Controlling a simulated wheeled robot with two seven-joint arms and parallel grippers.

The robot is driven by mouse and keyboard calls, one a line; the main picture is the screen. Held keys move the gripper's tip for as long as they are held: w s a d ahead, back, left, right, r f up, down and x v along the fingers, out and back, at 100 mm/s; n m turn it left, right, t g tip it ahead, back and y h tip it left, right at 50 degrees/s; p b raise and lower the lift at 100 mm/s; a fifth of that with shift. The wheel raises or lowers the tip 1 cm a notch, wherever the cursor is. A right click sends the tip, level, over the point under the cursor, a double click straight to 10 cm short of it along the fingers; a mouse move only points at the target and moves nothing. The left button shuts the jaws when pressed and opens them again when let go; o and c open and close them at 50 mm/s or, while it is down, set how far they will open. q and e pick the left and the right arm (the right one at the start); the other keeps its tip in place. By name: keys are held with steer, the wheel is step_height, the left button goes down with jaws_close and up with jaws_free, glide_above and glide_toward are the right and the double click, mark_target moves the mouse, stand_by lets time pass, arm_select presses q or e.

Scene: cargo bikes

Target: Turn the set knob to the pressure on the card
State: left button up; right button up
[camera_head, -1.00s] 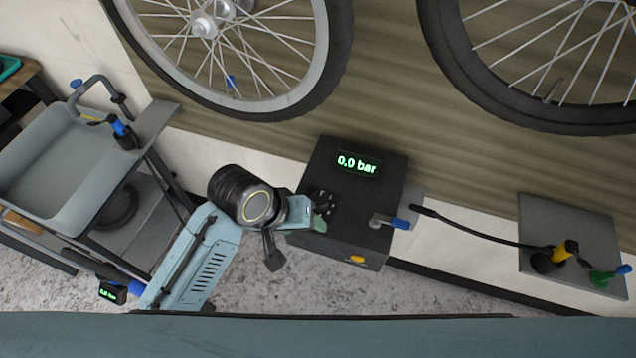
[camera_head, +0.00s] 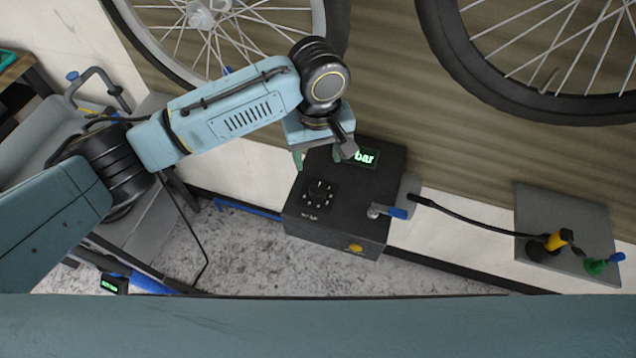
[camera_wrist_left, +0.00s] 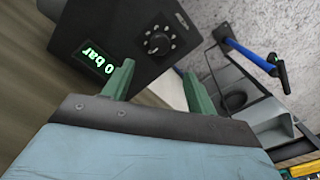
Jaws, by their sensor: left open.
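The dark inflator box (camera_head: 345,222) is mounted at the centre of the head view. Its round black set knob (camera_head: 319,191), with white marks around it, is uncovered; it also shows in the left wrist view (camera_wrist_left: 157,44). I cannot make out a pressure card. My right gripper is out of view.
A blue-handled lever (camera_head: 392,212) and a yellow button (camera_head: 356,248) are on the box. A hose runs right to a grey plate (camera_head: 578,215) with yellow and green fittings. Bike wheels (camera_head: 540,105) hang above. A grey cart stands left, partly behind my arm.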

mark_target(318, 189)
arm_select(q)
step_height(318, 189, down, 11)
steer(key=shift+f+b, duration=0.15)
steer(key=shift+b, duration=0.35)
steer(key=shift+c, duration=0.4)
